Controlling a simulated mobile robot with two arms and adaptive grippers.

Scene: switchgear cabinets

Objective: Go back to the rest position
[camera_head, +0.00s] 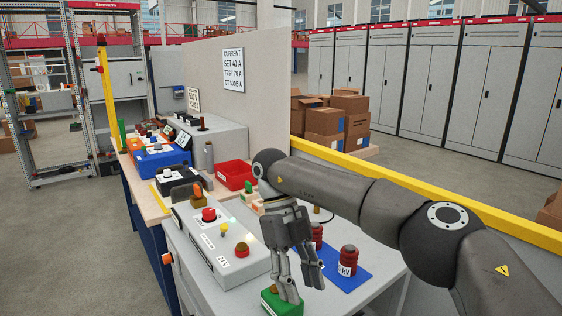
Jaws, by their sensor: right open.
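My right arm comes in from the right over the workbench. My right gripper (299,271) points down at the front of the bench, its fingers apart. Its tips are close over or beside a green block (279,304) at the bottom edge; I cannot tell whether they touch it. No object shows clearly between the fingers. My left gripper is not in view.
A grey control box (212,245) with a red button stands left of the gripper. Red insulators (349,259) stand on a blue mat right of it. A red bin (236,175) lies behind. A yellow rail (430,188) runs behind the arm.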

